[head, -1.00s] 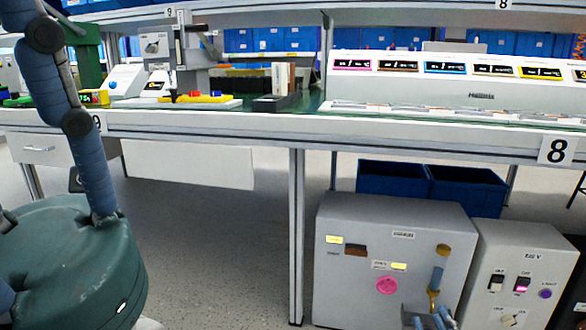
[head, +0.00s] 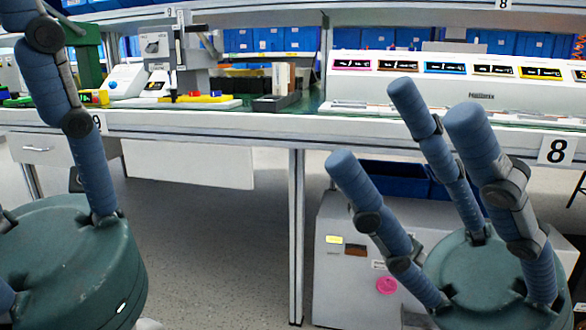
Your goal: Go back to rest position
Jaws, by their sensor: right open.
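My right gripper (head: 402,125) is raised at the lower right, its blue fingers pointing up and spread apart, with nothing between them. It stands in front of the grey switch box (head: 335,285) under the table. The box's yellow label, brown switch and pink round piece (head: 386,285) show left of the gripper; the rotary handle is hidden behind it. My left gripper (head: 65,122) is at the left edge, with its green palm and one long finger in view. Its other fingers are mostly cut off, so its opening is unclear.
The long table (head: 230,122) crosses the view, carrying a white panel (head: 480,97) with coloured labels and assorted equipment. A blue bin (head: 390,180) sits behind the switch box. A table post (head: 296,230) stands left of the box. The floor left of the post is clear.

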